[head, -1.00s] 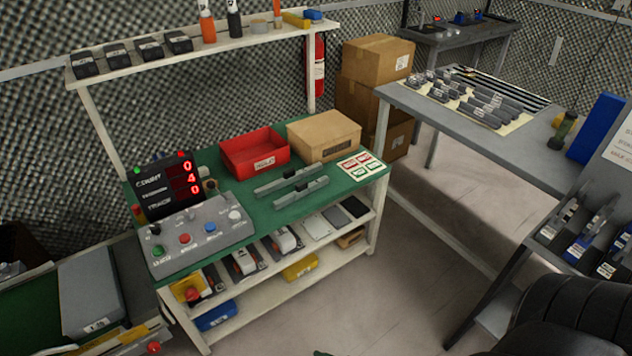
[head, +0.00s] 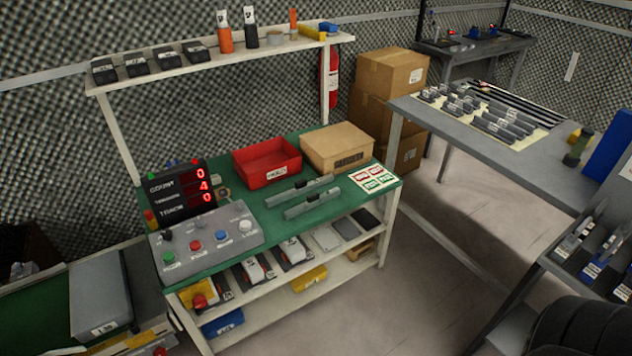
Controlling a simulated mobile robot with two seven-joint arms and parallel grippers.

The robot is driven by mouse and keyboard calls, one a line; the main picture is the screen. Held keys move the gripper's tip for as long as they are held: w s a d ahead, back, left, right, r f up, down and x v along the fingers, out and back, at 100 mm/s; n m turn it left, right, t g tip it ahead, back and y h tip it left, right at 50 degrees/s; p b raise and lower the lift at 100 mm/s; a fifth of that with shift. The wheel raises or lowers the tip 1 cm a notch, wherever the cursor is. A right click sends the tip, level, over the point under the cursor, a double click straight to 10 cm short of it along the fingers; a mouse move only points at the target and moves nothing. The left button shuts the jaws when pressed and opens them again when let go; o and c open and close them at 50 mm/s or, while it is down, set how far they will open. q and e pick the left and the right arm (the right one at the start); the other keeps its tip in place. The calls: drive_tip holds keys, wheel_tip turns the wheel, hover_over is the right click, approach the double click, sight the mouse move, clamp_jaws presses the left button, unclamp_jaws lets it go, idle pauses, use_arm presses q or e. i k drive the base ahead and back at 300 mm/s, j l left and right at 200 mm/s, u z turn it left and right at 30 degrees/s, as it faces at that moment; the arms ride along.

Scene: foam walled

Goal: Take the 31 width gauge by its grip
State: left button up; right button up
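No number 31 is readable, so I cannot tell which piece is the 31 width gauge. Two long grey bars, a rear one (head: 292,192) and a front one (head: 312,204), lie on the green bench top (head: 240,265). Grey labelled blocks (head: 456,103) and longer labelled bars (head: 503,124) lie on a pale sheet on the grey table (head: 540,160). Dark labelled blocks (head: 137,65) stand in a row on the upper shelf (head: 230,53). The labels are too small to read. Neither of my grippers is in view.
A control box (head: 208,245), a counter display (head: 180,190), a red bin (head: 268,163) and a cardboard box (head: 337,147) stand on the bench. Labelled tools fill a rack (head: 600,250) at right, above a black tyre-like shape (head: 580,325). The floor (head: 440,260) between is clear.

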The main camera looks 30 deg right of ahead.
sight(302, 186)
drive_tip(key=i+l+u, duration=0.1)
drive_tip(key=i+l, duration=0.15)
drive_tip(key=i+l+u, duration=0.1)
drive_tip(key=i+l, duration=0.15)
drive_tip(key=l, duration=0.2)
drive_tip(key=i+l, duration=0.25)
drive_tip(key=l, duration=0.15)
drive_tip(key=i+l+u, duration=0.15)
drive_tip(key=l, duration=0.2)
drive_tip(key=i+l+u, duration=0.1)
drive_tip(key=i+l, duration=0.2)
drive_tip(key=l, duration=0.1)
